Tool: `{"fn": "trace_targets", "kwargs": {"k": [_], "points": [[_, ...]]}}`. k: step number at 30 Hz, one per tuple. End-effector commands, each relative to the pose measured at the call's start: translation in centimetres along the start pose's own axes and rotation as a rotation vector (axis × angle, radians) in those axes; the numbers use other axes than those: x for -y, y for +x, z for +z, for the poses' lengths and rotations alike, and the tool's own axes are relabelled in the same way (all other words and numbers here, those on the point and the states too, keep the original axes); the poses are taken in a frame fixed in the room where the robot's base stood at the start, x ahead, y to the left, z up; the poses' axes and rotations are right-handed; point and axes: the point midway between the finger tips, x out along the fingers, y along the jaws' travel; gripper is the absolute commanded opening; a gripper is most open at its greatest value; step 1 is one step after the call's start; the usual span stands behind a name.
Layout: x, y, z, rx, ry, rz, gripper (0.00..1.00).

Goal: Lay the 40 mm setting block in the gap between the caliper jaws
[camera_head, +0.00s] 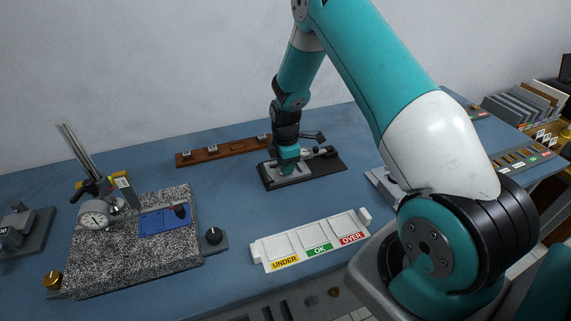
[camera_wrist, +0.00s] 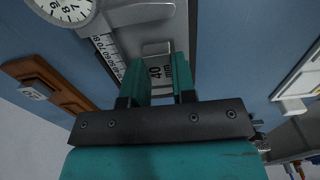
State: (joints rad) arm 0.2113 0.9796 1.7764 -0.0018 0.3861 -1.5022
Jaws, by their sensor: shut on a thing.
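The 40 mm setting block (camera_wrist: 157,73) is grey, with "40 mm" printed on its face, and sits between my teal fingers in the wrist view. My gripper (camera_wrist: 157,66) is shut on it. In the head view my gripper (camera_head: 287,168) points down over the caliper's black base (camera_head: 328,172), and the block is hidden there. The caliper shows in the wrist view as a grey body with a printed scale (camera_wrist: 108,52) and a round dial (camera_wrist: 66,8). Whether the block touches the caliper or is inside the jaw gap, I cannot tell.
A brown wooden rack (camera_head: 224,150) with small blocks lies behind the caliper. A white UNDER/OK/OVER tray (camera_head: 312,240) is in front. A speckled plate (camera_head: 135,250) with a dial gauge (camera_head: 95,214) stands at left. Blue table is clear between them.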

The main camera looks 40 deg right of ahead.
Motion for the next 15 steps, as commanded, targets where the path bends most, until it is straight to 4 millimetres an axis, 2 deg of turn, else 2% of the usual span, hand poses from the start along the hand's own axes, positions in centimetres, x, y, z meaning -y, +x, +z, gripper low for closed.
{"fn": "trace_targets", "kwargs": {"k": [15], "points": [[-0.02, 0.39, 0.0, 0.0, 0.0, 0.001, 0.04]]}}
